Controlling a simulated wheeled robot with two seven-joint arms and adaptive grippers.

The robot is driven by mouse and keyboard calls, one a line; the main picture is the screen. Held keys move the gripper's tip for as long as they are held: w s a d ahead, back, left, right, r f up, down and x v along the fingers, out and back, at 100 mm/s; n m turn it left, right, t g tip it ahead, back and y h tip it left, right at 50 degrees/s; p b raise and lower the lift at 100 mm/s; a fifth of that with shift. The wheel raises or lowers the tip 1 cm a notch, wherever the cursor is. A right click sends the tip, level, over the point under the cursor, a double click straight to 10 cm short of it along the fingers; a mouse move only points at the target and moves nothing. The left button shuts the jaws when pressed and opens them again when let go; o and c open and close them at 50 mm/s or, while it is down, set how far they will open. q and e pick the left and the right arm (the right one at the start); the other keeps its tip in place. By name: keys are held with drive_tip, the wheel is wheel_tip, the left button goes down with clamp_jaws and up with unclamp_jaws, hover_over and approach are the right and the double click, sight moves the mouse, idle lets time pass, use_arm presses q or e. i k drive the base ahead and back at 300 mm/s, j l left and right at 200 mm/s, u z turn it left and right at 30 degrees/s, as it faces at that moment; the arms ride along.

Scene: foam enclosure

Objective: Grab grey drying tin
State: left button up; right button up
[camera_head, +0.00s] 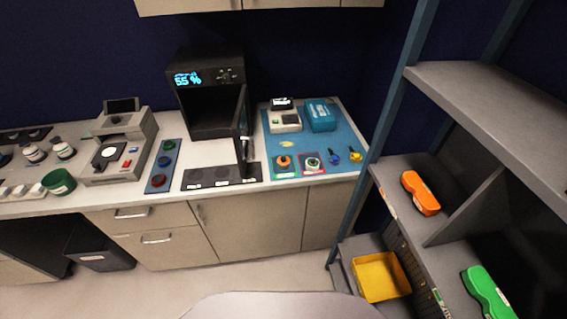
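I cannot pick out a grey drying tin for certain. A dark mat (240,173) with faint round marks lies in front of a black oven (205,87). The oven's door (242,130) stands open, its display reads what looks like "55 %", and its inside is dark. Neither of my grippers is in view.
A blue mat (345,140) holds a small device (284,121), a blue box (320,115) and several small round items. A strip (163,172) with coloured round items and a green cup (59,182) are left. A shelf rack (480,90) stands right, with a yellow tray (382,276).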

sight(282, 162)
drive_tip(key=k+j+z, duration=0.25)
drive_tip(key=j+z, duration=0.15)
drive_tip(key=k+j+z, duration=0.45)
drive_tip(key=i+l, duration=0.05)
drive_tip(key=i, duration=0.05)
